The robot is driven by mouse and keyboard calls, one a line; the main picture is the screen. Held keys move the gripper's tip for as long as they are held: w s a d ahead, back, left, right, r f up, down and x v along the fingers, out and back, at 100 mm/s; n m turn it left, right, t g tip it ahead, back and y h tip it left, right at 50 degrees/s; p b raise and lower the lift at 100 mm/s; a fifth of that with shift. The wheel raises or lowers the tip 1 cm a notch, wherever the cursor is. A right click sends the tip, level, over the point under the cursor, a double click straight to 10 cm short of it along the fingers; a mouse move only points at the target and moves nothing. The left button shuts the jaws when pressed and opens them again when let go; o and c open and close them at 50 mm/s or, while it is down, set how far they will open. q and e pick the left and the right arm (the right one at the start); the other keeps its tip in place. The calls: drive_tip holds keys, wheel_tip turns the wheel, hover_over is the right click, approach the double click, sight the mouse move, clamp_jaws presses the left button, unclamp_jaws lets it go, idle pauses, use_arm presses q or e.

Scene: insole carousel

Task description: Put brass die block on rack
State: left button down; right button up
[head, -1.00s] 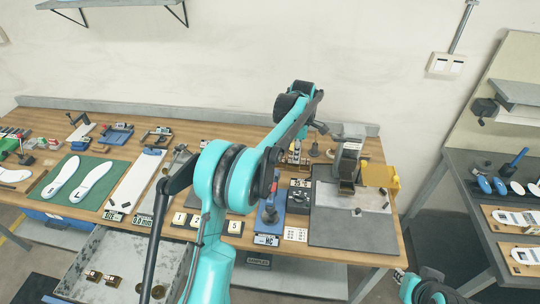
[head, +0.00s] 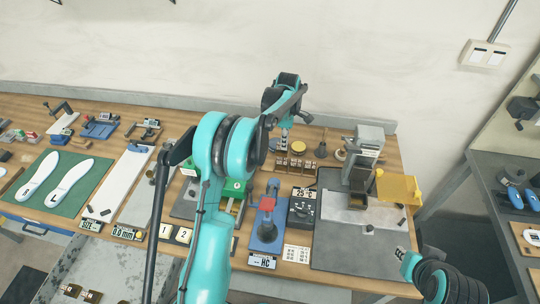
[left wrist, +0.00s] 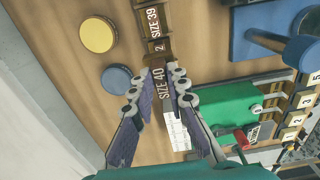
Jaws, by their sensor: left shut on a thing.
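My left gripper (left wrist: 161,82) is shut on a brass die block (left wrist: 160,95) with SIZE 40 on its face. The block sits between the two fingertips. It is directly beside a brown rack (head: 296,168) at the back of the bench; in the left wrist view a SIZE 39 label (left wrist: 152,19) shows in line with it. I cannot tell whether the block touches or sits in the rack. In the head view my left arm reaches over the bench, and the held block is too small to make out.
A yellow disc (left wrist: 97,35) and a blue disc (left wrist: 117,78) lie near the gripper. A green fixture (left wrist: 222,105) and a blue press (head: 267,225) stand in front of the rack. A grey machine (head: 360,165) is to the right. An open drawer holds brass blocks (head: 72,290).

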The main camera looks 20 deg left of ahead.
use_arm(q)
drive_tip(key=shift+s+a+f+b, duration=0.3)
drive_tip(key=shift+a+f, duration=0.6)
drive_tip(key=shift+f, duration=0.35)
drive_tip(key=shift+s+a+f+b, duration=0.15)
drive_tip(key=shift+a+f+b, duration=0.1)
drive_tip(key=shift+a+f, duration=0.8)
drive_tip(key=shift+s+a+f+b, duration=0.3)
drive_tip(key=shift+a+f, duration=0.4)
drive_tip(key=shift+f, duration=0.7)
drive_tip(key=shift+f+b, duration=0.5)
drive_tip(key=shift+f, duration=0.1)
drive_tip(key=c, duration=1.5)
unclamp_jaws()
drive_tip(key=shift+r, duration=0.1)
drive_tip(key=shift+r, duration=0.1)
